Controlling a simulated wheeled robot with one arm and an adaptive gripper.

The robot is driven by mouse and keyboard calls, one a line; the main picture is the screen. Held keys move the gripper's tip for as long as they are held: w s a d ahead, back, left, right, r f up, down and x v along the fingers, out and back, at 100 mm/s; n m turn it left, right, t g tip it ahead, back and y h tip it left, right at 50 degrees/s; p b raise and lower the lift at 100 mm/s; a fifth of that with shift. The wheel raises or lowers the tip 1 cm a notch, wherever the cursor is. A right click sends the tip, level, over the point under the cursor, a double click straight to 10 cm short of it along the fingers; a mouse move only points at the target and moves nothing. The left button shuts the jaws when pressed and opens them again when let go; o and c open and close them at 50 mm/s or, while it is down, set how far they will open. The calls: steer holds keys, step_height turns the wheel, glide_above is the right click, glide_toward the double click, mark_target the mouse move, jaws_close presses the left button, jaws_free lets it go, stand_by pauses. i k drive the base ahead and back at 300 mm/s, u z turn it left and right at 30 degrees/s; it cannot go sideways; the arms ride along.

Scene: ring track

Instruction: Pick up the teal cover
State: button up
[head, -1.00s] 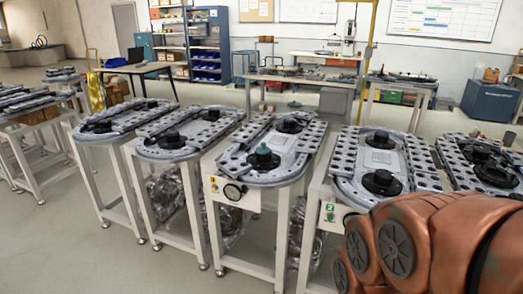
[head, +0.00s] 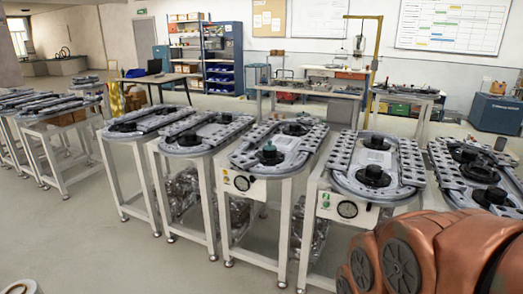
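A small teal cover (head: 269,150) sits on top of the near black hub of a grey oval ring track (head: 245,160). That track stands on a white-legged table in the middle of the head view. The cover is small in the picture and its fine shape is hard to make out. My gripper is not in view. Only a copper-coloured part of my own arm shows at the lower right, apart from the cover.
Similar ring tracks on white stands line up on both sides, such as the one to the right (head: 408,165). A workbench (head: 300,90) and blue shelves (head: 222,55) stand behind. Grey floor (head: 100,250) is free in front. A pale round object (head: 20,287) shows at the lower left edge.

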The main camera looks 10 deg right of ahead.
mark_target(270, 147)
steer(key=u, duration=0.75)
steer(key=i, duration=1.1)
steer(key=u, duration=0.65)
steer(key=i, duration=1.45)
steer(key=z, duration=1.3)
steer(key=i, duration=0.9)
steer(key=z, duration=1)
